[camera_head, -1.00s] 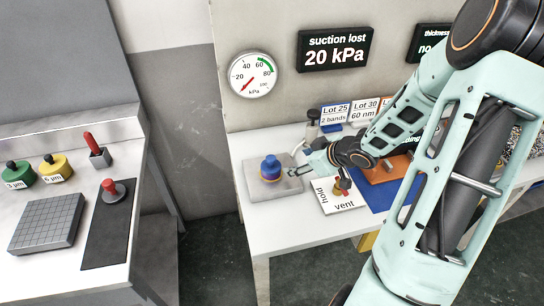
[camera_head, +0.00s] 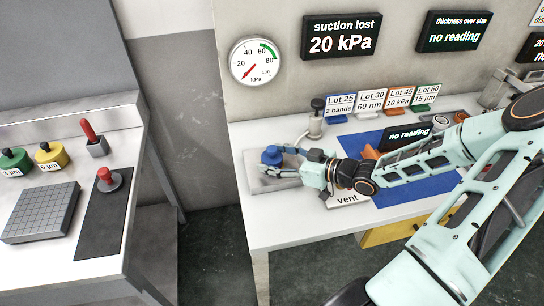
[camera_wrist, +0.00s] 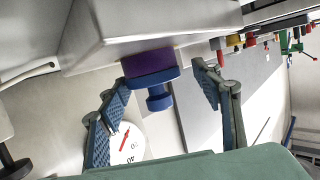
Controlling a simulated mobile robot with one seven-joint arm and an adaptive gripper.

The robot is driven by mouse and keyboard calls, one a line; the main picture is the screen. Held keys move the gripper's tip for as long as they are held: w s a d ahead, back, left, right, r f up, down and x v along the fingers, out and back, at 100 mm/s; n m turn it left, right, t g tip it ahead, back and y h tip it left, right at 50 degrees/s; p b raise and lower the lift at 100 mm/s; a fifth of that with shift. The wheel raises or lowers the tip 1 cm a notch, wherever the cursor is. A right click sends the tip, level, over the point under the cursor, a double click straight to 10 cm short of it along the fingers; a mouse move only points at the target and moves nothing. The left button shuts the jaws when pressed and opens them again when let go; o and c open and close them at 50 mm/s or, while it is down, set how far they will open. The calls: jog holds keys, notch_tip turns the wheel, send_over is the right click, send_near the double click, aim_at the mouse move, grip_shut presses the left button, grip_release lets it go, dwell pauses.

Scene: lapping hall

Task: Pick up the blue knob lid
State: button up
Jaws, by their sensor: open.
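The blue knob lid (camera_head: 272,156) sits on a pale block (camera_head: 256,183) at the left end of the white bench. In the wrist view the lid (camera_wrist: 150,82) shows a round knob on a wider blue disc, with a purple body between the disc and the block (camera_wrist: 130,25). My gripper (camera_head: 277,163) is open at the lid. In the wrist view its two fingers (camera_wrist: 160,84) stand to either side of the lid, with visible gaps, and the knob points toward the palm. The head view shows one finger partly covering the lid's lower part.
A small black-topped bottle (camera_head: 316,120) stands behind the gripper. A card marked vent (camera_head: 347,198) lies under my wrist, and a blue mat (camera_head: 390,200) lies to the right. Lot signs (camera_head: 371,101) line the back. The lapping bench (camera_head: 60,262) stands left across a gap.

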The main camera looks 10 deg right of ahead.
aim_at(258, 157)
jog(key=x, duration=0.6)
jog(key=shift+w+r, duration=0.15)
jog(key=shift+w, duration=0.35)
grip_shut()
